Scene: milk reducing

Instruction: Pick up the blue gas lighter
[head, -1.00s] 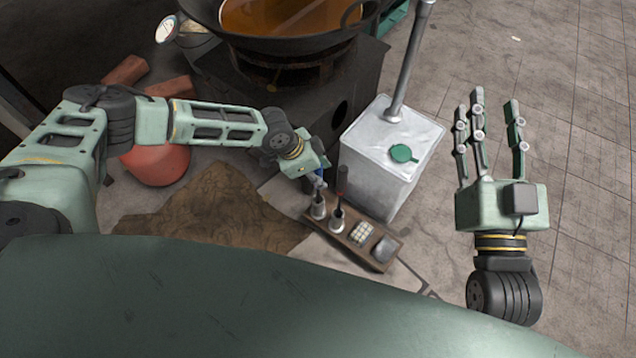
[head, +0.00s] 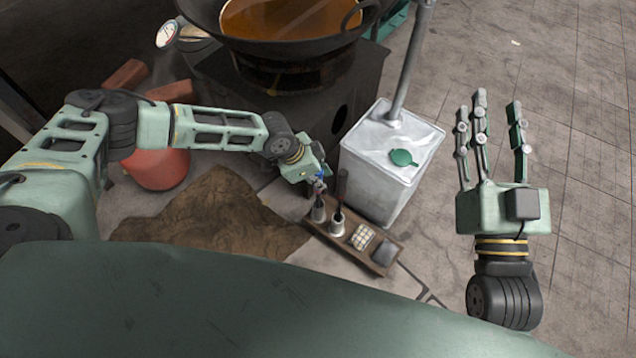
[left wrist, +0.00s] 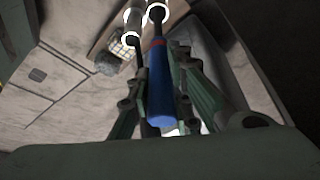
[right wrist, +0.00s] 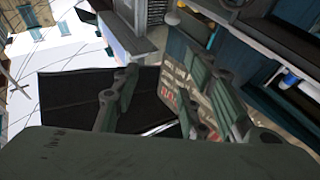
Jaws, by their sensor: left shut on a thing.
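The blue gas lighter (left wrist: 160,88) has a blue handle and a red band, and its dark far end points toward a white-rimmed cup in the left wrist view. In the head view only a bit of its blue handle (head: 321,176) shows. My left gripper (head: 319,186) is shut on the handle, with fingers on both sides, directly above the left cup (head: 318,213) of a wooden tray (head: 350,252). I cannot tell whether the lighter's tip is still inside the cup. My right gripper (head: 495,118) is open and empty, right of the metal can.
A second cup (head: 337,226) holds a dark-handled tool beside the lighter. A square metal can (head: 378,178) with a green cap stands close behind the tray. A wok (head: 290,42) of brown liquid sits on the stove further back.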

